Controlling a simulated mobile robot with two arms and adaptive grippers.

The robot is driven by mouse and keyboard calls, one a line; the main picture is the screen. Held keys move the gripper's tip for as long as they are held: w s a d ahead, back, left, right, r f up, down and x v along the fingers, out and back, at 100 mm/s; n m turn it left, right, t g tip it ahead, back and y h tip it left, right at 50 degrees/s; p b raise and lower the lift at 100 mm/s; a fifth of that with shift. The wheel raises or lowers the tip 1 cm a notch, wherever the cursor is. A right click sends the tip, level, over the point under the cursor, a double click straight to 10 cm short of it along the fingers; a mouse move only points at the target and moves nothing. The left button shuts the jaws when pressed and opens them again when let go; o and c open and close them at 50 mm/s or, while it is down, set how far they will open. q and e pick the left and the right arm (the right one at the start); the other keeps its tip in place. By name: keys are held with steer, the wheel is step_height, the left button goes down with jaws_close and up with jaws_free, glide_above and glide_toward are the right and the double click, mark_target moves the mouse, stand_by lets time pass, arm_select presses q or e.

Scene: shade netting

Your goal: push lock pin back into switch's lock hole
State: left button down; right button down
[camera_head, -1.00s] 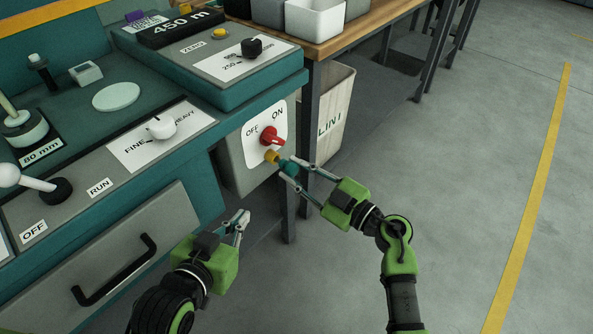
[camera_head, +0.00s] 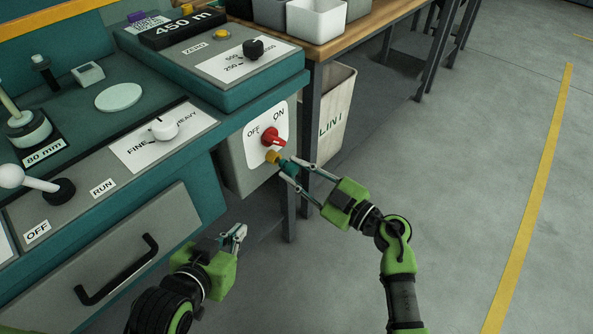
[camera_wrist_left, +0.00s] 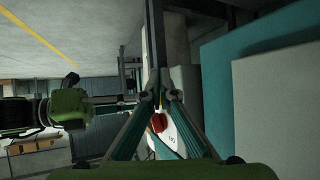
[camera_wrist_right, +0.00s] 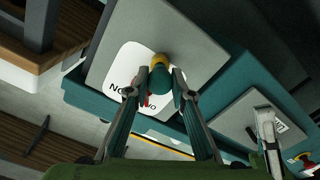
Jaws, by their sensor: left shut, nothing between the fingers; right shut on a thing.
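The red switch (camera_head: 270,137) sits on a white OFF/ON plate (camera_head: 252,149) on the side of the grey switch box. Just below it is a yellow collar (camera_head: 272,157), where the lock hole appears to be. My right gripper (camera_head: 290,169) is shut on the teal lock pin (camera_wrist_right: 161,79), whose tip meets the yellow collar (camera_wrist_right: 159,61) in the right wrist view. How deep the pin sits is hidden. My left gripper (camera_head: 238,234) is shut and empty, low in front of the machine, left of and below the switch. The red switch (camera_wrist_left: 159,122) also shows in the left wrist view.
The teal machine top with knobs and levers lies at left, above a drawer with a black handle (camera_head: 115,270). A wooden bench (camera_head: 352,37) with bins and a white sack (camera_head: 336,115) stand behind the switch box. Open floor lies to the right.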

arm_select(q)
steer(key=shift+s+a+f+g, duration=0.15)
steer(key=shift+s+f+g, duration=0.15)
steer(key=shift+s+f, duration=0.05)
stand_by(0.5)
arm_select(e)
steer(key=shift+w+a+r, duration=0.1)
steer(key=shift+w+a, duration=0.05)
steer(key=shift+a, duration=0.05)
arm_select(q)
steer(key=shift+s+a+f+g+y+p, duration=0.15)
steer(key=shift+s+a+f+g+p, duration=0.15)
steer(key=shift+s+f+g, duration=0.4)
steer(key=shift+s+a+f+g+y+p, duration=0.2)
steer(key=shift+s+a+f+g, duration=0.15)
steer(key=shift+s+f, duration=0.65)
arm_select(e)
steer(key=shift+w+a, duration=0.3)
steer(key=shift+a, duration=0.15)
arm_select(q)
steer(key=shift+s+r, duration=0.1)
steer(key=shift+s, duration=0.05)
arm_select(e)
steer(key=c, duration=1.7)
jaws_free()
